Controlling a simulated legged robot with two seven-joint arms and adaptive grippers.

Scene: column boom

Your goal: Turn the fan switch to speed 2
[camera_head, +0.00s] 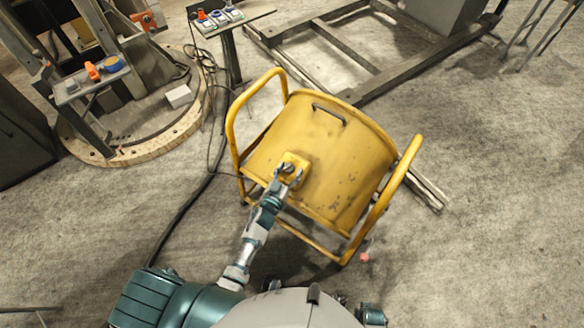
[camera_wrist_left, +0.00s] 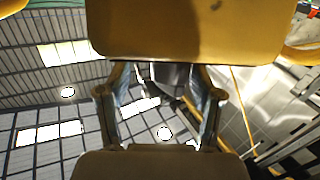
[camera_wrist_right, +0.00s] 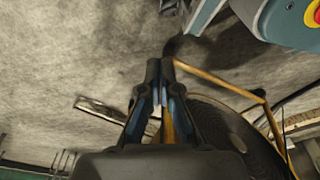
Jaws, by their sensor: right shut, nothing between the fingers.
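The fan is a yellow drum (camera_head: 325,150) in a tubular yellow frame, seen from above in the head view. A small yellow switch box (camera_head: 301,161) with a dark knob (camera_head: 289,168) sits on its near side. My left gripper (camera_head: 286,174) is at the box, its fingers apart on either side of the knob. In the left wrist view the left fingers (camera_wrist_left: 163,80) stand wide apart below a yellow surface; I cannot tell whether they touch the knob. The speed marks are unreadable. My right gripper (camera_wrist_right: 164,68) is shut and empty in the right wrist view.
A yellow frame tube (camera_wrist_right: 225,83) and the dark round grille (camera_wrist_right: 225,125) are behind my right gripper. A button panel (camera_head: 225,17) on a post stands behind the fan. A dark cable (camera_head: 185,208) lies left.

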